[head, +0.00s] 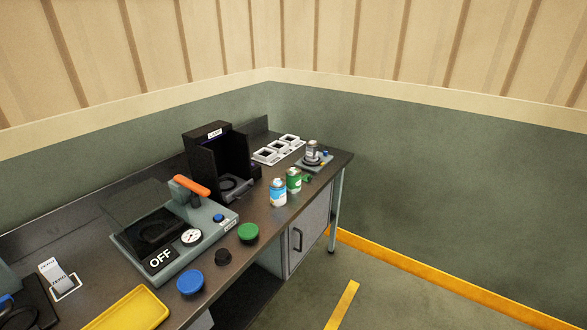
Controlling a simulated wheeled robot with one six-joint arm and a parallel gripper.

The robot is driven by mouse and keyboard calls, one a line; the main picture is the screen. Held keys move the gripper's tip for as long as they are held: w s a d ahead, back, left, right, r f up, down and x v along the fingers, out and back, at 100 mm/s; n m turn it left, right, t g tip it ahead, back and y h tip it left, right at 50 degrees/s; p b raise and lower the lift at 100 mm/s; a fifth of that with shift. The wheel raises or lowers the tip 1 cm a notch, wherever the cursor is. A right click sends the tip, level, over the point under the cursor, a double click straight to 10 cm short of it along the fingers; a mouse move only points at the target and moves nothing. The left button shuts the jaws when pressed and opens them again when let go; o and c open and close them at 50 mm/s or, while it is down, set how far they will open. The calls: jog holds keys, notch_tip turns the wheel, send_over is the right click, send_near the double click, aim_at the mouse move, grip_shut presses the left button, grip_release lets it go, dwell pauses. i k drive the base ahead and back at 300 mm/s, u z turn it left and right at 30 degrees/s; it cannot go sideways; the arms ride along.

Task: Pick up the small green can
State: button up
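The small green can (294,180) stands upright on the dark workbench (262,209), near its front edge toward the right end. It has a green body and a pale top. A blue and white can (278,192) stands upright just in front and to the left of it. A small green item (307,177) lies close to its right side; I cannot tell what it is. My gripper is not in view.
A black box-shaped machine (217,162) stands behind the cans. The floor right of the bench is clear.

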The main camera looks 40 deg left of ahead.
aim_at(292, 174)
jog(key=u, duration=0.55)
jog(key=i, duration=1.15)
jog(key=u, duration=2.15)
jog(key=i, duration=1.4)
jog(key=u, duration=0.45)
